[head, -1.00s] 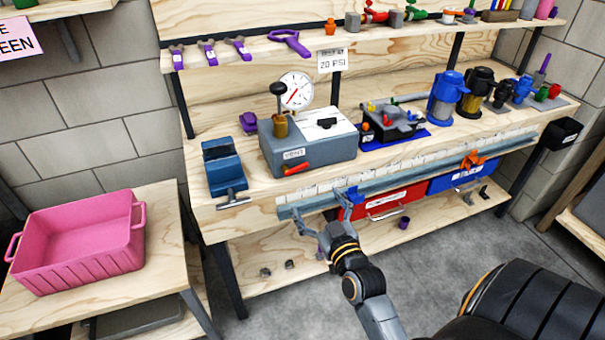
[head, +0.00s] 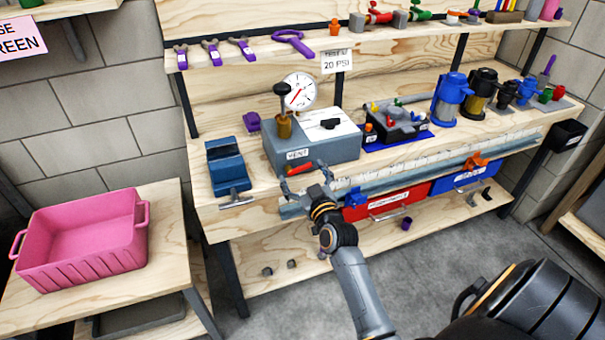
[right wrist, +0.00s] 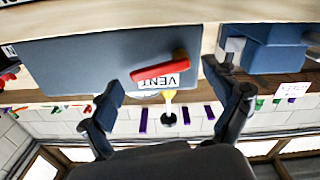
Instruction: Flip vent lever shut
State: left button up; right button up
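The vent lever is a red-orange handle (head: 300,169) on the front of a grey-blue test box (head: 285,160), to the right of a white VENT label (head: 297,154). In the right wrist view the lever (right wrist: 159,67) shows large, slightly tilted, beside the upside-down VENT label (right wrist: 158,81). My right gripper (head: 305,185) is open in front of the box, just below the lever. In the right wrist view its two fingers (right wrist: 174,95) are spread wide, with nothing between them. I see no contact with the lever. My left gripper is not in view.
A blue vise (head: 226,168) stands left of the box. A gauge (head: 299,91) and a brass fitting with a black knob (head: 283,112) rise behind and above it. A steel rail (head: 390,178) runs along the bench front to the right. A pink bin (head: 82,240) sits on the side table.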

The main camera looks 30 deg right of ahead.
jog(key=c, duration=1.1)
jog(key=shift+f+m+p, duration=0.15)
jog(key=shift+m+p, duration=0.3)
jog(key=shift+m, duration=0.45)
jog(key=shift+d+f+m, duration=0.1)
jog(key=shift+f+m, duration=0.1)
jog(key=shift+m, duration=0.3)
jog(key=o, duration=1.1)
jog(key=shift+o, duration=0.2)
jog(key=shift+s, duration=0.15)
jog(key=v, duration=1.2)
